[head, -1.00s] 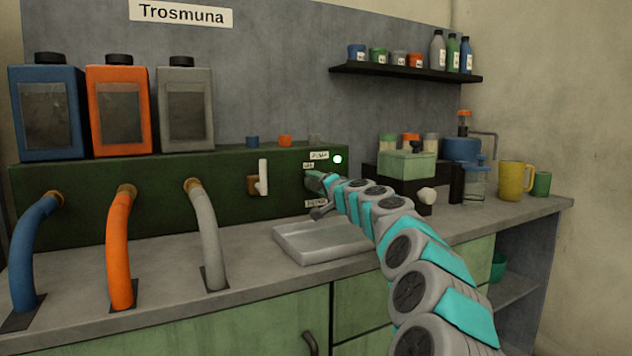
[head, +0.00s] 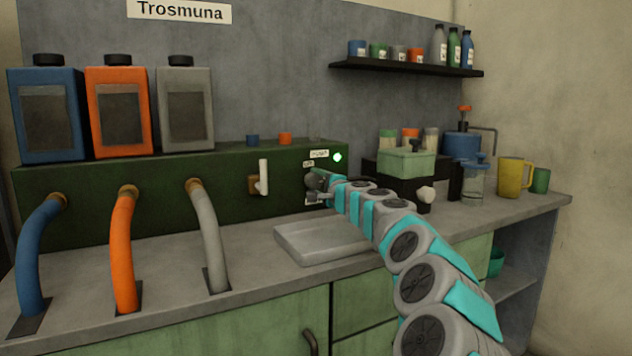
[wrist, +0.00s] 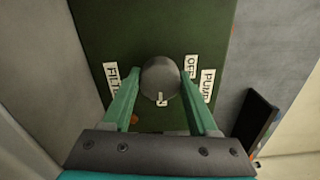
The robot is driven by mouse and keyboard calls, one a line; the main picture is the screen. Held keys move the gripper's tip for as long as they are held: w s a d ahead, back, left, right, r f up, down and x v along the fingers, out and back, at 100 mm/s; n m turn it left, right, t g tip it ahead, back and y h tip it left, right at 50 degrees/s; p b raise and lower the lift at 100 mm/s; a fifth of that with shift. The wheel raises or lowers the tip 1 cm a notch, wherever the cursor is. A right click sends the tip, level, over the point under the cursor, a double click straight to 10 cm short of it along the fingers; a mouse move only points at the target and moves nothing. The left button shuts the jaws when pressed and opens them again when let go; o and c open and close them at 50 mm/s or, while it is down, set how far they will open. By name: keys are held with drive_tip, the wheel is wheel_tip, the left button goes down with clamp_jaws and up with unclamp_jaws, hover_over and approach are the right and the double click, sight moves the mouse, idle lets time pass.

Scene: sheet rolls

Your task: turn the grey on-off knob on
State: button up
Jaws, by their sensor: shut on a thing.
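In the head view my gripper (head: 320,188) is at the right end of the dark green panel (head: 110,207) and hides most of the knob. White labels (wrist: 208,85) lie on both sides of the knob. One reads "OFF", another seems to read "PUMP". A small round light (head: 337,157) above my gripper glows pale green.
A white lever (head: 263,177) sticks out of the panel left of my gripper. A shallow grey tray (head: 300,255) lies below on the counter. A dark stand with a green box (head: 406,163) is close on the right. Thick hoses (head: 124,250) rise at the left.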

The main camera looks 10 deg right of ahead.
idle(0.4)
drive_tip(key=o, duration=1.4)
drive_tip(key=shift+c, duration=0.2)
drive_tip(key=b+v, duration=0.1)
drive_tip(key=v, duration=0.6)
drive_tip(key=shift+s+d+b, duration=0.1)
drive_tip(key=shift+s+b, duration=0.2)
drive_tip(key=shift+s, duration=0.05)
